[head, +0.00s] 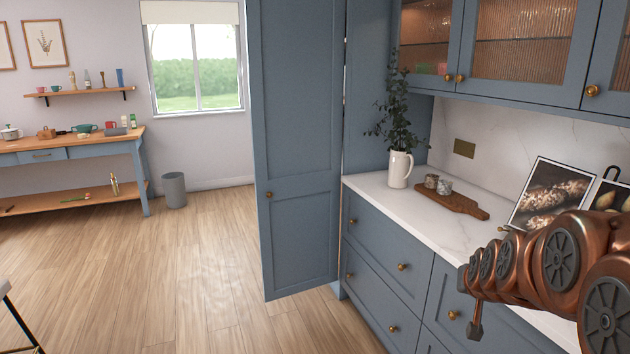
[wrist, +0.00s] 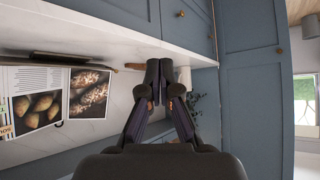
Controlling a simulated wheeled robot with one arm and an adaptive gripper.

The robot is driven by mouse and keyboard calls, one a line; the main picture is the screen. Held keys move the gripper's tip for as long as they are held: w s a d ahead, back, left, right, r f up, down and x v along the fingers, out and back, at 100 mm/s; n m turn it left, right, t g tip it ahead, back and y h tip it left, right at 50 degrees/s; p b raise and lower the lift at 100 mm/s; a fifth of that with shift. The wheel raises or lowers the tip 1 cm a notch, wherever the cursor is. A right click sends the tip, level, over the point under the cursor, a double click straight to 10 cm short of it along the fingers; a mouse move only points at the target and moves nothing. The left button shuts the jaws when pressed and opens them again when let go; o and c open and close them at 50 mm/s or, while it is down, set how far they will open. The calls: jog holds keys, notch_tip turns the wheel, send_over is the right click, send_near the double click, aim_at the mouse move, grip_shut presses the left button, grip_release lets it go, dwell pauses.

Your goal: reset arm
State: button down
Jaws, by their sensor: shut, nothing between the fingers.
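My gripper (wrist: 158,82) shows in the wrist view with its dark fingers brought together and nothing between them. It is in free space, touching nothing that I can see. My copper-coloured arm reaches in from the right edge of the head view, above the white counter (head: 400,203). The finger detail cannot be made out in the head view. The wrist view looks upside down, with the drawers at the top and the plant hanging below its jug.
Near the arm, an open cookbook (head: 551,193) leans against the splashback. A wooden board (head: 462,203) with small cups and a white jug (head: 399,170) of greenery stand farther back. A tall blue door (head: 297,150) juts out left of the counter. The floor (head: 180,270) at left is clear.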

jog(key=s+a+f+n+g+y, duration=0.1)
jog(key=s+a, duration=0.4)
jog(key=s, duration=0.7)
jog(key=s+a+f+n+g, duration=0.1)
jog(key=s+a+f+g, duration=0.2)
jog(key=s, duration=0.9)
jog(key=s+a+f+n+g+y, duration=0.1)
jog(key=s+a+f+g, duration=0.1)
jog(key=s+a+g, duration=0.5)
jog(key=s, duration=0.6)
jog(key=shift+a+n+y, duration=0.25)
jog(key=shift+n+y, duration=0.05)
jog(key=c, duration=1.9)
grip_release()
